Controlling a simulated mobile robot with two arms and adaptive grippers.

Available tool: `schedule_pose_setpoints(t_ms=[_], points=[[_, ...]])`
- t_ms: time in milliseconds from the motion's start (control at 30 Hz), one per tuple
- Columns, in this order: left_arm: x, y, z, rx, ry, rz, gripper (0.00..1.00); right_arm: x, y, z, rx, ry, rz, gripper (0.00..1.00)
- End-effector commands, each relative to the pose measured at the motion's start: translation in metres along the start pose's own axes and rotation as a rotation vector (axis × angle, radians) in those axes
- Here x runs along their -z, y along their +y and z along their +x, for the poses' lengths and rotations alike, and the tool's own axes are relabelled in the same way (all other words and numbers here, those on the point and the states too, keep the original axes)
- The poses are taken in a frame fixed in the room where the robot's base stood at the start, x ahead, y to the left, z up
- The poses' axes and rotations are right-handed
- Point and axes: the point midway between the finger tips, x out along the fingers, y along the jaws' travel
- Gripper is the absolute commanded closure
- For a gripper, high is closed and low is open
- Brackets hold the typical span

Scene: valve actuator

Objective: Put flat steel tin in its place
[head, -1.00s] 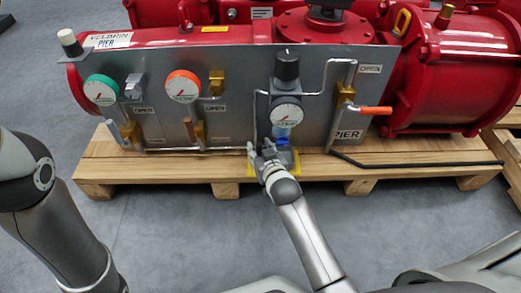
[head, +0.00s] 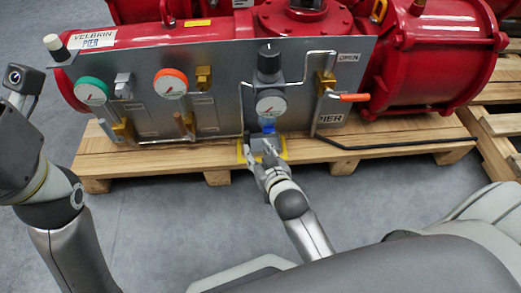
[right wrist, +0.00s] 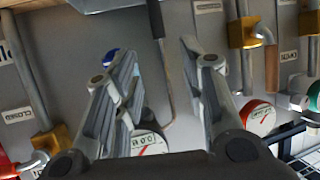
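A flat grey piece that looks like the steel tin (head: 258,143) lies on the pallet inside a yellow-edged square (head: 241,154), below the blue-bowled regulator. My right gripper (head: 262,158) is just in front of it, partly overlapping it in the head view. In the right wrist view my right gripper (right wrist: 160,75) has its fingers well apart with nothing between them. A light grey edge at the top of that view may be the tin (right wrist: 105,4).
A grey panel (head: 222,115) with gauges (head: 170,83), pipes and valves stands behind the square. Red actuator cylinders (head: 430,60) lie behind it on the wooden pallet (head: 380,160). A black rod (head: 400,147) lies on the pallet at right. The floor in front is clear.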

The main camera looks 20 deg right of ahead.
Motion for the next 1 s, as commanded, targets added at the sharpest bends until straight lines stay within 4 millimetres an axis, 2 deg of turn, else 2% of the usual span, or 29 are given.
schedule_pose_setpoints(t_ms=[133, 367, 467, 567, 667, 700, 767, 800, 867, 900, 967, 1000], points=[[-0.003, -0.001, -0.002, 0.006, -0.017, -0.002, 0.6, 0.001, 0.0, -0.012, 0.0, -0.001, 0.0, 0.62], [-0.003, -0.001, -0.004, 0.009, -0.022, -0.003, 0.6, 0.001, 0.0, -0.014, 0.0, 0.004, 0.0, 0.62], [-0.003, -0.001, -0.004, 0.009, -0.022, -0.003, 0.6, 0.019, -0.003, -0.013, 0.01, 0.05, 0.0, 0.62], [-0.003, -0.001, -0.004, 0.009, -0.022, -0.003, 0.6, 0.07, -0.009, -0.013, 0.039, 0.185, -0.001, 0.62], [-0.003, -0.001, -0.004, 0.009, -0.023, -0.003, 0.6, 0.147, -0.019, -0.026, 0.084, 0.397, 0.001, 0.62], [-0.003, -0.001, -0.004, 0.009, -0.023, -0.004, 0.6, 0.182, -0.024, -0.036, 0.104, 0.498, 0.0, 0.62], [-0.003, -0.001, -0.004, 0.009, -0.023, -0.004, 0.6, 0.231, -0.029, -0.057, 0.133, 0.649, 0.002, 0.62], [-0.003, -0.001, -0.004, 0.009, -0.023, -0.004, 0.6, 0.264, -0.033, -0.075, 0.154, 0.755, 0.005, 0.62], [-0.003, -0.001, -0.004, 0.009, -0.023, -0.004, 0.6, 0.309, -0.037, -0.107, 0.183, 0.918, 0.007, 0.62], [-0.003, -0.001, -0.004, 0.009, -0.023, -0.004, 0.6, 0.339, -0.04, -0.134, 0.205, 1.035, 0.012, 0.62], [-0.003, -0.001, -0.004, 0.009, -0.023, -0.004, 0.6, 0.377, -0.042, -0.179, 0.235, 1.216, 0.02, 0.62], [-0.003, -0.001, -0.004, 0.009, -0.023, -0.004, 0.6, 0.399, -0.042, -0.212, 0.256, 1.336, 0.027, 0.62]])
